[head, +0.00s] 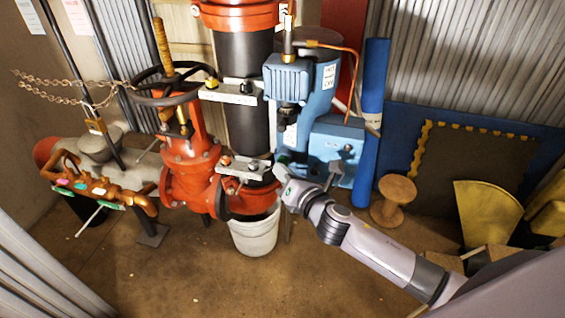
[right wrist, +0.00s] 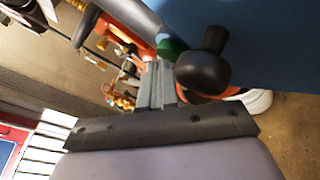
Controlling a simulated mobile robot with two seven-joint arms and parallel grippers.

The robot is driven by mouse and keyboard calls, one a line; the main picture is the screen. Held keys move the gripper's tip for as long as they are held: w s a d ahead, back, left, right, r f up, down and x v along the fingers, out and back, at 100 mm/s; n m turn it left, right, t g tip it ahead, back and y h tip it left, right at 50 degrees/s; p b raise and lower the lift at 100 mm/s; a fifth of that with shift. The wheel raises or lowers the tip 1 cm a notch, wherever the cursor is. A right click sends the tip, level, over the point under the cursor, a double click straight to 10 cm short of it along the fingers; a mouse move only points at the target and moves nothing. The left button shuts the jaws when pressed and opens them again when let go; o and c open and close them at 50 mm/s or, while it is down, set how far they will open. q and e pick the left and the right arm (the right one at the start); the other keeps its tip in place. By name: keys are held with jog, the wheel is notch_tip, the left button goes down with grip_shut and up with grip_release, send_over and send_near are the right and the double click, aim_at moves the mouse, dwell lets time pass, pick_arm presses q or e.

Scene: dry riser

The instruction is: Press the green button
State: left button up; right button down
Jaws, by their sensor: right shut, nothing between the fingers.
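In the right wrist view, a round green button (right wrist: 170,48) shows on the blue machine, just left of a black ball knob (right wrist: 203,68). My right gripper (right wrist: 157,72) is shut and empty, its tips just below and left of the button in the picture. I cannot tell whether they touch it. In the head view, my right gripper (head: 282,172) reaches in from the lower right to the lower left side of the blue drill machine (head: 322,110). I cannot make out the green button there. My left gripper is not in view.
A red valve (head: 188,160) with a dark handwheel and a black riser pipe (head: 247,130) stand left of the machine. A white bucket (head: 255,236) is on the floor below. A wooden spool (head: 393,205) and yellow wedge (head: 484,212) stand right. The front floor is clear.

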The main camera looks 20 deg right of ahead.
jog(key=shift+s, duration=0.1)
jog(key=s+a, duration=0.3)
jog(key=s, duration=0.2)
jog(key=shift+a+p, duration=0.25)
jog(key=shift+p, duration=0.15)
dwell(0.4)
jog(key=s+d+f+m+g, duration=0.1)
jog(key=s+f+m+g, duration=0.1)
jog(key=s+f+m, duration=0.2)
jog(key=s+d+f+m+g, duration=0.1)
jog(key=s+f+m, duration=0.4)
jog(key=s+m, duration=0.5)
jog(key=s+d+f+m+g+h, duration=0.1)
jog(key=s+f+m, duration=0.4)
jog(key=m, duration=0.9)
jog(key=shift+s+d+m+g, duration=0.3)
jog(key=shift+s+d+g, duration=0.5)
jog(key=shift+s+d, duration=0.4)
jog(key=shift+d, duration=0.15)
